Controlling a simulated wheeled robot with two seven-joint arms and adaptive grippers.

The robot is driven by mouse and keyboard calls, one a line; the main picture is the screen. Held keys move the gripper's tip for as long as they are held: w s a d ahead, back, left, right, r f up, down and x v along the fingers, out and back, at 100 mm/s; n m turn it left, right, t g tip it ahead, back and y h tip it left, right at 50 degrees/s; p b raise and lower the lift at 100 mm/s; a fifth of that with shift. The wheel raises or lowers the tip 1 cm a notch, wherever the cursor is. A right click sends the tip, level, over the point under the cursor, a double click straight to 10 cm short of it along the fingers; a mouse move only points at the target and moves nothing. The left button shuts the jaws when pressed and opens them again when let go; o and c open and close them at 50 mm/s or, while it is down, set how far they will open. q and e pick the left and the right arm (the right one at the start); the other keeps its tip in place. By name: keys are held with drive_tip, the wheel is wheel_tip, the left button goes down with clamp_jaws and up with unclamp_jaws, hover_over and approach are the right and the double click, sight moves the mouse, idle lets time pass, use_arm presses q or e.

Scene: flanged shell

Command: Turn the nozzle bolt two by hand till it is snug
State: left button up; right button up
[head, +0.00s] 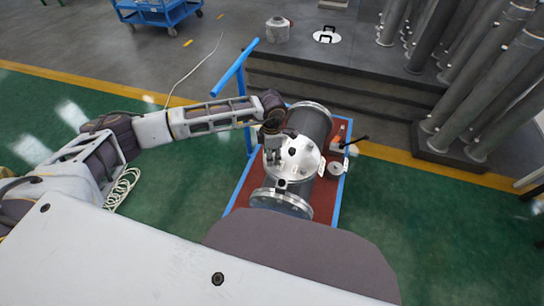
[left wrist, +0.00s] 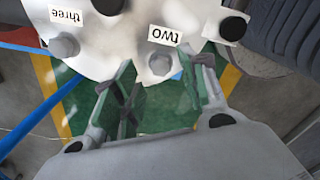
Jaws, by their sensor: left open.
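Nozzle bolt two (left wrist: 160,63) is a grey hex head on the pale round nozzle flange (left wrist: 115,45), beside an upside-down label reading "two". My left gripper (left wrist: 164,82) is open, with one finger on each side of bolt two in the left wrist view. I cannot tell whether either finger touches it. In the head view the left gripper (head: 272,155) is at the left edge of the nozzle flange (head: 302,160), on top of the dark shell (head: 316,125). The bolt itself is too small to make out there. My right gripper is not in view.
Bolt three (left wrist: 64,45) sits left of bolt two by its label. Black round parts are at the flange's upper edge. The shell rests on a red-topped cart (head: 240,202) with a blue handle (head: 235,68). Small parts lie on its right side. Green floor surrounds it.

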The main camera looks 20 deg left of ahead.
use_arm(q)
wheel_tip(320, 180, up, 10)
idle(0.6)
idle(0.4)
